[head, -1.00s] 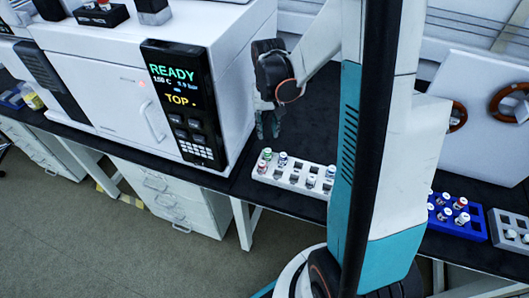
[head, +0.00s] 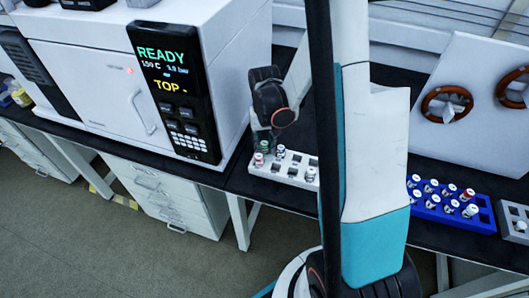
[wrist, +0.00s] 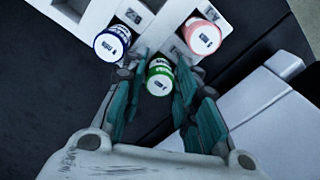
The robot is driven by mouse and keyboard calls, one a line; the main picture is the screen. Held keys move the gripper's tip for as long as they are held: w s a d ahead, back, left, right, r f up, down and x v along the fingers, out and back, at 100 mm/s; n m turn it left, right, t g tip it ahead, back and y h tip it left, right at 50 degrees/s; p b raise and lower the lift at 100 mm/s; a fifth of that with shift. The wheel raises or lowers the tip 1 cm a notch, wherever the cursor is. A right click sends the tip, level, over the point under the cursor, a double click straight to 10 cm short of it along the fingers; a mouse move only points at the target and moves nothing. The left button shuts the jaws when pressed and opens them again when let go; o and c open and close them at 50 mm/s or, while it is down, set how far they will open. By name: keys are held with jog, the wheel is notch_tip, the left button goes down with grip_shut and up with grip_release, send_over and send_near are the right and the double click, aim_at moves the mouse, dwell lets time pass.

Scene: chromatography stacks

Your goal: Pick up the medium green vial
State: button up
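The green vial (wrist: 160,78) has a white cap and a green label, and sits at the corner of the white rack in the wrist view. My gripper (wrist: 162,72) points down with one teal finger on each side of the vial. The fingers look open, with a thin gap at the left; firm contact does not show. In the head view, the green vial (head: 264,147) is partly covered by my gripper (head: 262,137). The white rack (head: 300,182) is partly hidden by my arm.
A blue-labelled vial (wrist: 112,43) and a pink one (wrist: 202,37) stand close beside the green vial. The large white instrument (head: 95,85) is left of the rack. A blue rack (head: 450,218) with several vials stands to the right.

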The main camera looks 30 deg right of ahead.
jog(key=c, duration=0.7)
jog(key=shift+o, duration=0.2)
jog(key=shift+r, duration=0.1)
